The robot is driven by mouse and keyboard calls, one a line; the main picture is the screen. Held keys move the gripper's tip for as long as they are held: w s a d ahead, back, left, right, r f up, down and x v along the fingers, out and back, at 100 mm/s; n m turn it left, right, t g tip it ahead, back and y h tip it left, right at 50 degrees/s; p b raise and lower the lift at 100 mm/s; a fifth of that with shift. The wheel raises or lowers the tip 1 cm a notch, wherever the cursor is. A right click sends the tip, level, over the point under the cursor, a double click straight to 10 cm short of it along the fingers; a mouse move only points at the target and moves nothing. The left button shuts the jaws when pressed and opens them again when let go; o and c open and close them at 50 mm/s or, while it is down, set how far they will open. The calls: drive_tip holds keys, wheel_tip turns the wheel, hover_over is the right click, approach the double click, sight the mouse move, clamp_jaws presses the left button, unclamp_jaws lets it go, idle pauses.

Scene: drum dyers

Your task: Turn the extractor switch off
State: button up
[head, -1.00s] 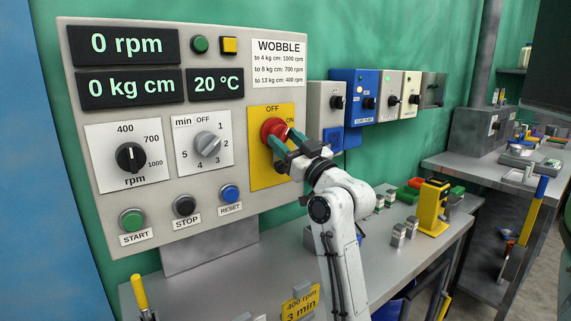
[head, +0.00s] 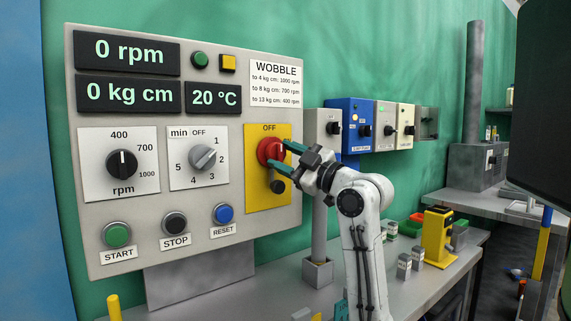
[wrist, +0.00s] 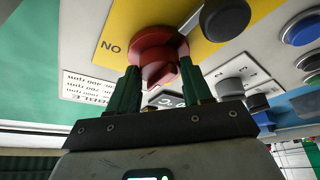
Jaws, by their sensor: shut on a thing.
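A red rotary switch (head: 268,151) sits on a yellow plate (head: 254,192) at the right of the grey control panel. The plate reads OFF above and ON at the upper right. My gripper (head: 281,156) reaches it from the right, one finger above the other. In the wrist view, my gripper (wrist: 162,82) has a finger on each side of the red switch's grip (wrist: 160,73) and is shut on it. ON reads upside down beside it there. I cannot tell which mark the switch points to. No label naming it as the extractor switch is readable.
A black knob (head: 277,187) is just below the red switch, close to my lower finger. The minute dial (head: 203,157), speed dial (head: 122,164) and START button (head: 117,235) are to the left. Several switch boxes, including a blue one (head: 343,112), hang to the right.

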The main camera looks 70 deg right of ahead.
idle(0.4)
drive_tip(key=o, duration=1)
drive_tip(key=shift+o, duration=0.2)
drive_tip(key=v, duration=1)
drive_tip(key=shift+s+b, duration=0.3)
drive_tip(key=shift+s, duration=0.05)
drive_tip(key=shift+a, duration=0.1)
